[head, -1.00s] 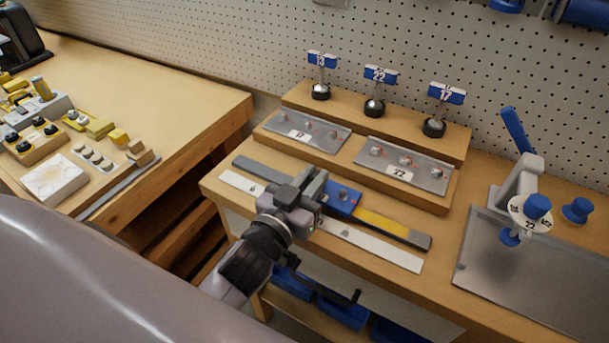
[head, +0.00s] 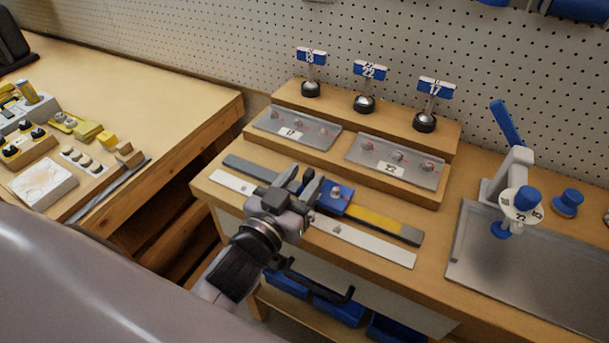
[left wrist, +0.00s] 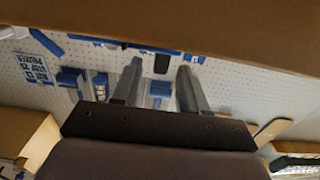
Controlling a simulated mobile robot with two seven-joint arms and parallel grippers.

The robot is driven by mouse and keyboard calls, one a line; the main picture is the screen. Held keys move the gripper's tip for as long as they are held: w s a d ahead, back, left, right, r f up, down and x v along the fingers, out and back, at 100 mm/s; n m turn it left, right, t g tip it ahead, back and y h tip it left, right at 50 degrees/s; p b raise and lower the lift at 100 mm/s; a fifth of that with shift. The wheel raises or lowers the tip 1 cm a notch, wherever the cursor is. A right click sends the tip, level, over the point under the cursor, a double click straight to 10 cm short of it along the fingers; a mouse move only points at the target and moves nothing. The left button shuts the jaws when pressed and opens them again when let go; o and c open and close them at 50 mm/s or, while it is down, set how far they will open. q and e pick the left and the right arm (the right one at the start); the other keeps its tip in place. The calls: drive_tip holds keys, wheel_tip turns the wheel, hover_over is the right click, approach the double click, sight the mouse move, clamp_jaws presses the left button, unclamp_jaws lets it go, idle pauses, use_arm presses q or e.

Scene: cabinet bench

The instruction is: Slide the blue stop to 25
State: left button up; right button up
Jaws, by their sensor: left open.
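The blue stop (head: 335,197) sits on a long grey rail (head: 246,167) with a yellow section (head: 374,221) to the stop's right. A pale scale strip (head: 362,243) lies along the rail's front; its marks are too small to read. My left gripper (head: 296,185) is open over the rail, just left of the stop. Its right finger is close to the stop's left end; I cannot tell if they touch. The gripper hides part of the rail and strip. In the left wrist view, the two fingers (left wrist: 161,88) stand apart with nothing clearly held. My right gripper is not in view.
Behind the rail, a stepped wooden stand holds two metal plates (head: 297,127) and several blue number tags (head: 370,70). A metal tray (head: 520,265) with a blue-handled device (head: 510,170) stands at right. Blue bins (head: 337,313) sit below the bench.

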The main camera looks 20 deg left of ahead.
use_arm(q)
drive_tip(key=shift+s+a+b, duration=0.15)
drive_tip(key=shift+s+b, duration=0.05)
drive_tip(key=shift+s, duration=1.3)
drive_tip(key=shift+s+a+b, duration=0.1)
drive_tip(key=shift+s+b, duration=0.1)
drive_tip(key=shift+s, duration=1.25)
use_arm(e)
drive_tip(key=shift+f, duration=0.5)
